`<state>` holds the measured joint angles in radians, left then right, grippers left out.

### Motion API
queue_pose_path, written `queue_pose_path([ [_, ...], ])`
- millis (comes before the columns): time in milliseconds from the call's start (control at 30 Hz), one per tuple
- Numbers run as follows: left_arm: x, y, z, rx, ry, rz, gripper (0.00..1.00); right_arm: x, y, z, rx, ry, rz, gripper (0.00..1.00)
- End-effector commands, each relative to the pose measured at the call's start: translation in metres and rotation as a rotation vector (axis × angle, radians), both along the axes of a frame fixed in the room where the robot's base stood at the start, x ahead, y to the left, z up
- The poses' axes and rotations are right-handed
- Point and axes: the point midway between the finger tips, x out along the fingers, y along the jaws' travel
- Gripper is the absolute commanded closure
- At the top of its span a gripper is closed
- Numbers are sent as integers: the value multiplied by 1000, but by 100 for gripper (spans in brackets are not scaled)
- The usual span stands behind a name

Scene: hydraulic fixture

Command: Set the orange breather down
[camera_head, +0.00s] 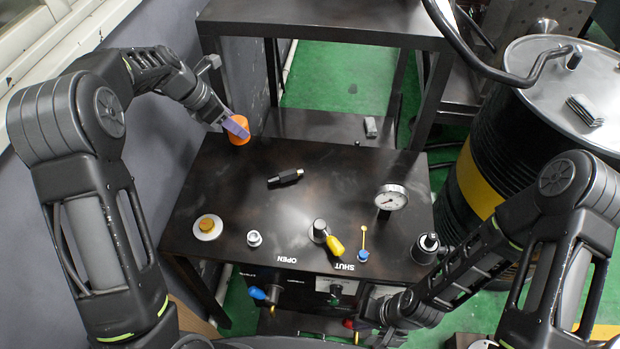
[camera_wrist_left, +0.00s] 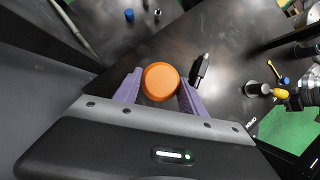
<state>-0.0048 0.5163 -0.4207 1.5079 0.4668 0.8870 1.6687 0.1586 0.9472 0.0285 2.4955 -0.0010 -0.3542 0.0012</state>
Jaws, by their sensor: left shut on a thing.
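The orange breather (camera_head: 238,130) is at the far left corner of the dark table (camera_head: 330,165). My left gripper (camera_head: 236,127), with purple fingers, is shut on it. In the left wrist view the round orange top of the breather (camera_wrist_left: 160,81) sits between the two fingers (camera_wrist_left: 158,92). I cannot tell whether its underside touches the table. My right gripper (camera_head: 376,312) is low by the front of the table, and its fingers are too small and dark to read.
A black pen-like part (camera_head: 285,177) lies to the right of the breather. The table's middle is mostly clear. A black drum (camera_head: 490,150) stands right.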

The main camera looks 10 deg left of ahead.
Motion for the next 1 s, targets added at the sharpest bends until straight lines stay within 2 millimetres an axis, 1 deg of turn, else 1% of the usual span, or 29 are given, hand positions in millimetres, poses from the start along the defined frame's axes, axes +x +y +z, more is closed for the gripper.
queue_pose_path([
  [33, -2, 4, -1, 0, -1, -15, 94, 0, 0, -3, 1, -1, 1, 100],
  [100, -4, 6, 1, -1, 0, -29, 94, 0, 0, -4, 1, -1, 1, 100],
  [467, -4, 6, 0, -1, 2, -35, 94, 1, 0, -3, 1, -1, 1, 100],
  [567, -5, 6, -10, -2, 3, -34, 94, 1, 0, -2, 1, -1, 1, 100],
  [800, -5, 6, -52, -3, 4, -32, 94, 1, 0, 0, 1, -1, 1, 100],
  [900, -4, 5, -60, -2, 2, -34, 94, 1, 0, 0, 1, -1, 1, 100],
  [1000, -4, 5, -61, -2, 0, -34, 94, 1, 0, 0, 1, -1, 1, 100],
])
